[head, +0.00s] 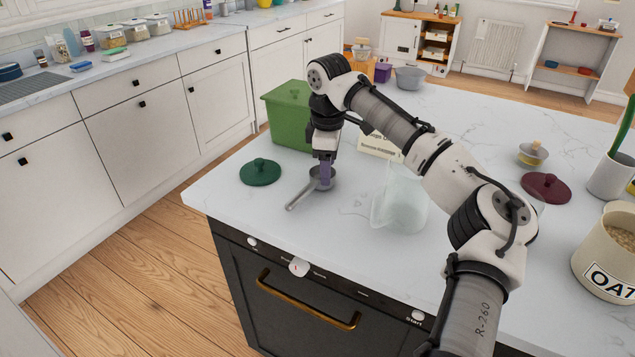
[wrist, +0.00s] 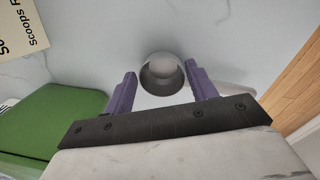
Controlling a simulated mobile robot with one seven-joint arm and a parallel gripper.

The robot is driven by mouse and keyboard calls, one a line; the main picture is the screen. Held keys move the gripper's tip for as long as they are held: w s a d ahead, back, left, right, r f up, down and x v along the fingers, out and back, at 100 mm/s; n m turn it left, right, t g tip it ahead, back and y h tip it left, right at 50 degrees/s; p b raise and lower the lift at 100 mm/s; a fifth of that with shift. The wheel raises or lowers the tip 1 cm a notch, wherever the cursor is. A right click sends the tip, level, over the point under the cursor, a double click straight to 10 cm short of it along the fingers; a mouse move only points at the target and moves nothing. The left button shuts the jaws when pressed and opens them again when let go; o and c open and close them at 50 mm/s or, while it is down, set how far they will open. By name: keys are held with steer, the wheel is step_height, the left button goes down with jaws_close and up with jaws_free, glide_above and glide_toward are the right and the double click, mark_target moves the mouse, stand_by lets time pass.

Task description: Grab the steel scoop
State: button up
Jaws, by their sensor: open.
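The steel scoop (head: 303,193) lies on the white marble counter near its front left corner, its handle pointing toward the front left. In the wrist view the scoop's round cup (wrist: 162,74) sits between the two purple fingers. My gripper (head: 325,180) points straight down at the scoop's cup. In the wrist view my gripper (wrist: 162,85) is open, with a finger on each side of the cup and a gap showing at the left. I cannot tell whether the right finger touches it. Part of the cup is hidden behind the fingers in the head view.
A green box (head: 285,115) stands behind my gripper, and a green lid (head: 260,172) lies to its left. A clear container (head: 400,200) stands to the right. A scoops sign (head: 379,146) is behind. The counter's front edge is close to the scoop handle.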

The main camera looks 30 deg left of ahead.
steer(key=shift+w+a+f, duration=0.1)
steer(key=shift+f, duration=1.35)
steer(key=c, duration=0.7)
steer(key=shift+o, duration=0.2)
steer(key=shift+r, duration=0.2)
